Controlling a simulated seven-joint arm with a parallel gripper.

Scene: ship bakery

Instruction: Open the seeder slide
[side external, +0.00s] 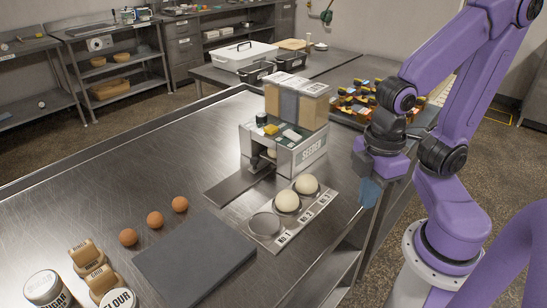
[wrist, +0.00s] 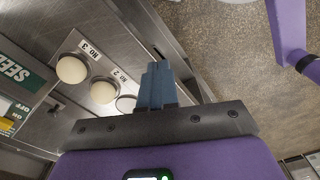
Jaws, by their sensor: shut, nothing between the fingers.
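The seeder (side external: 306,158) is a metal box with a green-and-white "SEEDER" label, standing on the steel bench. Clear hoppers (side external: 306,103) with tan contents rise from its back. A yellow piece (side external: 271,130) sits on its top; in the wrist view this yellow piece (wrist: 7,124) is beside "OFF" lettering at the left edge. I cannot tell whether the slide is open. My gripper (side external: 368,195) has blue fingers, shut and empty, pointing down to the right of the seeder and apart from it. The fingers (wrist: 158,85) also show in the wrist view.
A numbered plate (side external: 262,240) in front of the seeder holds two pale dough balls at No. 2 and No. 3; its No. 1 spot looks empty. A flat metal strip (side external: 235,187), grey slab (side external: 195,260) and several eggs lie leftward. Colourful packets (side external: 358,100) lie behind.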

